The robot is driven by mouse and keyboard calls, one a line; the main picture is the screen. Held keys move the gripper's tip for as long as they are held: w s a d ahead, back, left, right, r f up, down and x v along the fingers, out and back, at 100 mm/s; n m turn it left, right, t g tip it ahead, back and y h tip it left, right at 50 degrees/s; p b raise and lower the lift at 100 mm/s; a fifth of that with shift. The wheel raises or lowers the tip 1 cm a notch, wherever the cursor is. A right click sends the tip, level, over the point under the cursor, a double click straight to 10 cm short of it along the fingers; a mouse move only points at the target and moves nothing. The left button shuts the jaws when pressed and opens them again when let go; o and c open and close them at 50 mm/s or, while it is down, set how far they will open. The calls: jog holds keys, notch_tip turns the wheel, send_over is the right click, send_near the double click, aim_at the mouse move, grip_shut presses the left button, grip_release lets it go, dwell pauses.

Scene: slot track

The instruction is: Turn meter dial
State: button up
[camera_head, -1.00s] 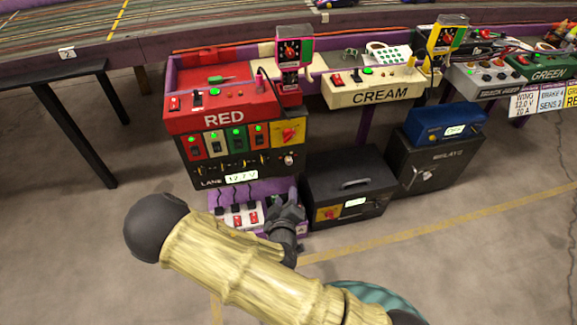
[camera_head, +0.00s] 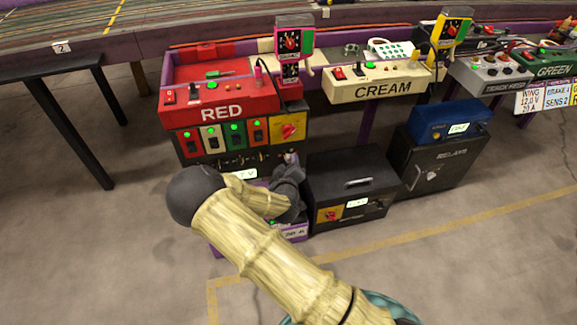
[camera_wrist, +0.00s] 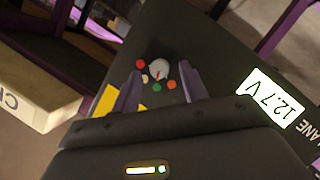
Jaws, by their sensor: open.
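I cannot tell whether the fingers touch the knob. A lit 12.7 V display (camera_wrist: 271,98) lies to the right of it. In the head view my gripper (camera_head: 289,178) is at the lower right of the red station (camera_head: 215,105), and my forearm covers part of its lower panel.
A yellow plate (camera_wrist: 107,101) is close beside the left finger. In the head view a black box (camera_head: 350,170) stands just right of my gripper. The cream station (camera_head: 380,90) and a dark relay cabinet (camera_head: 437,160) are further right. The floor in front is clear.

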jog(key=shift+w+f, duration=0.15)
jog(key=shift+w, duration=0.4)
jog(key=shift+c, duration=0.2)
grip_shut()
